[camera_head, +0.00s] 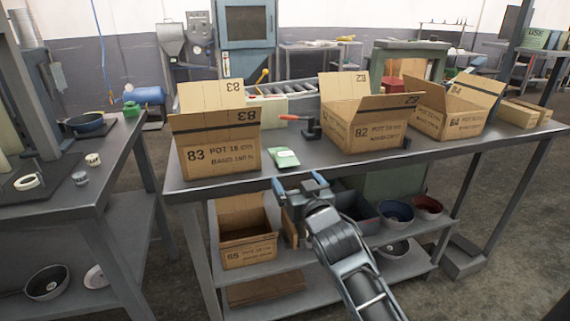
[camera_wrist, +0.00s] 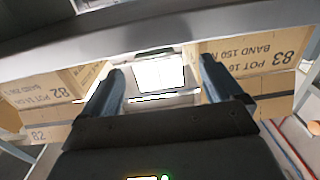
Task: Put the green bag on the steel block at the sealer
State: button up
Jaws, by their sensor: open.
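The green bag (camera_head: 283,157), a flat packet with a pale label, lies on the grey table near its front edge, between the boxes marked 83 and 82. My gripper (camera_head: 299,182) is open and empty in front of the table edge, to the near right of the bag and apart from it. In the wrist view my two fingers (camera_wrist: 161,72) stand wide apart, with a bright pale panel between them; I cannot tell whether it is the bag's label. A small dark device with a red handle (camera_head: 295,117) stands behind the bag. I cannot make out the steel block clearly.
Open carton 83 (camera_head: 217,151) stands left of the bag; open carton 82 (camera_head: 366,130) stands to the right, with another open carton (camera_head: 452,110) beyond. The lower shelf holds carton 85 (camera_head: 248,250) and several pans. A separate left table (camera_head: 112,180) carries a pan and a tape roll.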

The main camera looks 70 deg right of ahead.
aim_at(290, 163)
jog(key=shift+w+d+r, duration=0.1)
jog(key=shift+d+r, duration=0.05)
jog(key=shift+d, duration=0.35)
jog(key=shift+w+d+r, duration=0.1)
jog(key=shift+d+r, duration=0.05)
jog(key=shift+d, duration=0.35)
jog(key=p+x, duration=0.1)
jog(key=x, duration=0.6)
jog(key=shift+w, duration=0.1)
jog(key=c, duration=1.2)
jog(key=shift+r, duration=0.1)
jog(key=shift+r+p, duration=0.1)
jog(key=shift+p, duration=0.2)
